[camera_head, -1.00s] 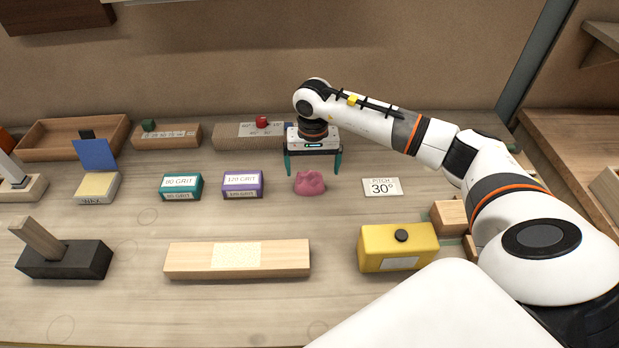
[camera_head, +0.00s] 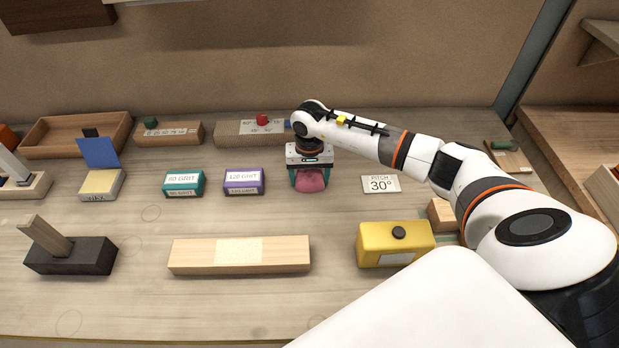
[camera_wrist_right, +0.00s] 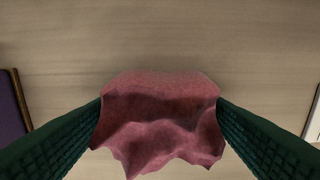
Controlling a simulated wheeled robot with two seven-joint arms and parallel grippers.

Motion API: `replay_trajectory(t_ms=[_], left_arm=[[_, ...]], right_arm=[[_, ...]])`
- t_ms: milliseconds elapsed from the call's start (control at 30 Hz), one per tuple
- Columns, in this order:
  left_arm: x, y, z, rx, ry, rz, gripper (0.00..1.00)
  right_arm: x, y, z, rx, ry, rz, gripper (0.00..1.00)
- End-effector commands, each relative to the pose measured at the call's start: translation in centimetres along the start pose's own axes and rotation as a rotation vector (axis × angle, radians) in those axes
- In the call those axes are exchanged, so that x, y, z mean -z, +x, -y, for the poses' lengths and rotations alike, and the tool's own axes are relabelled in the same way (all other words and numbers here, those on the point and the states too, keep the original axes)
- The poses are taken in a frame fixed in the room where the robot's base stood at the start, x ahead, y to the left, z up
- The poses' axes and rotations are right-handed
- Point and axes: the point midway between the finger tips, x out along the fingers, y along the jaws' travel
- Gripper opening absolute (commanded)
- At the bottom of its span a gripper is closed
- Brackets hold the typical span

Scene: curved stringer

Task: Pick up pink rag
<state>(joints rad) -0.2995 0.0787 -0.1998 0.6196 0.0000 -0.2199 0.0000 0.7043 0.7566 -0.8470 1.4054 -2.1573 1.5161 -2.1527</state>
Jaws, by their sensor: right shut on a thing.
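The pink rag (camera_head: 311,181) is a crumpled cloth near the middle of the bench. It fills the centre of the right wrist view (camera_wrist_right: 160,125). My right gripper (camera_head: 309,184) points down over the rag, its green fingers on either side of it. In the right wrist view both fingers (camera_wrist_right: 160,112) press against the rag's sides, so the gripper is shut on it. I cannot tell whether the rag is clear of the bench top. My left gripper is not in view.
A purple 120 grit block (camera_head: 244,181) lies just left of the rag, with a teal block (camera_head: 183,183) beyond. A pitch 30° card (camera_head: 381,184) lies to the right. A yellow box (camera_head: 395,243) and a wooden bar (camera_head: 240,254) lie nearer the front.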

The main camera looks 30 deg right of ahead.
Motion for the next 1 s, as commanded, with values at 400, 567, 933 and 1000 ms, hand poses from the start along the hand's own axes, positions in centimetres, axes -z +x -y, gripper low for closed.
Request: replay_trajectory(t_ms=[400,567,933,1000], left_arm=[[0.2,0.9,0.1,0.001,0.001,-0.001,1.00],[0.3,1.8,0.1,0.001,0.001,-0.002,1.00],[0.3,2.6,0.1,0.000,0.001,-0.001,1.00],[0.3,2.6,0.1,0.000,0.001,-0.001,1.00]], right_arm=[[-0.2,-2.5,0.0,-0.002,0.000,0.006,0.49],[-0.1,-5.9,-0.1,-0.003,-0.001,0.006,0.49],[0.0,-10.0,0.0,0.000,-0.001,0.001,0.49],[0.0,-10.1,0.0,0.000,0.000,0.001,0.49]])
